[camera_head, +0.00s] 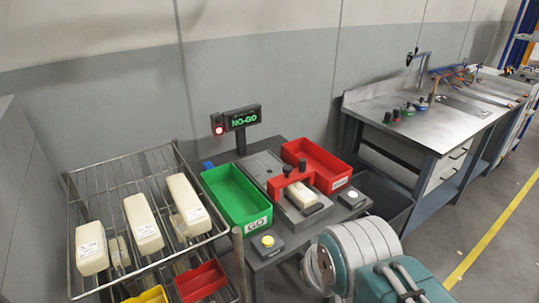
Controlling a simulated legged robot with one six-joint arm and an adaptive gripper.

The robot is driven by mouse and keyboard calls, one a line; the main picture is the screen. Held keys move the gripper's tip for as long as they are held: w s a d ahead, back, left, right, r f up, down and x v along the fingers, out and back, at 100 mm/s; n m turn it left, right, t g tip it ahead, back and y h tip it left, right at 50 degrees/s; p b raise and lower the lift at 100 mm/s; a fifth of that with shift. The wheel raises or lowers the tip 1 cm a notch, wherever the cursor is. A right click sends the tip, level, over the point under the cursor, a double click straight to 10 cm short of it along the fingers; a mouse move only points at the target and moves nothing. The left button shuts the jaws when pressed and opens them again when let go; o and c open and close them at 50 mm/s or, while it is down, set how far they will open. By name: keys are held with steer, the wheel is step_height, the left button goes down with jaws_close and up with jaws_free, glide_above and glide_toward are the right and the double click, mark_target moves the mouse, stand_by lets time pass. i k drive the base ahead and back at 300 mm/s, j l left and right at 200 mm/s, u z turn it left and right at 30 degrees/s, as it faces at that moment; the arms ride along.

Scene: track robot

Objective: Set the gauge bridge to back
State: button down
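The gauge bridge (291,180) is a red arch with two black knobs on top. It stands across a dark gauge bed (263,166) on the small table. A cream block (303,197) lies in the bed at the bridge, its near end showing in front of the arch. The bed's far part, behind the bridge, looks empty. A display (242,118) behind the table reads NO-GO in green, with a red lamp (219,130) lit beside it. My gripper does not show; only white and teal parts that look like mine fill the bottom right.
A green GO bin (236,194) stands left of the gauge and a red bin (316,165) right of it. Button boxes sit at the front left (267,242) and right (352,197). A wire rack (108,214) with labelled cream blocks stands left; a steel workbench (425,118) stands right.

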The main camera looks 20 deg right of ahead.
mark_target(305, 173)
steer(key=i+l, duration=0.15)
steer(key=l, duration=0.2)
steer(key=i+l, duration=0.2)
steer(key=l, duration=0.15)
steer(key=i+l, duration=0.15)
steer(key=l, duration=0.2)
steer(key=i+l, duration=0.15)
steer(key=l, duration=0.2)
steer(key=u, duration=0.05)
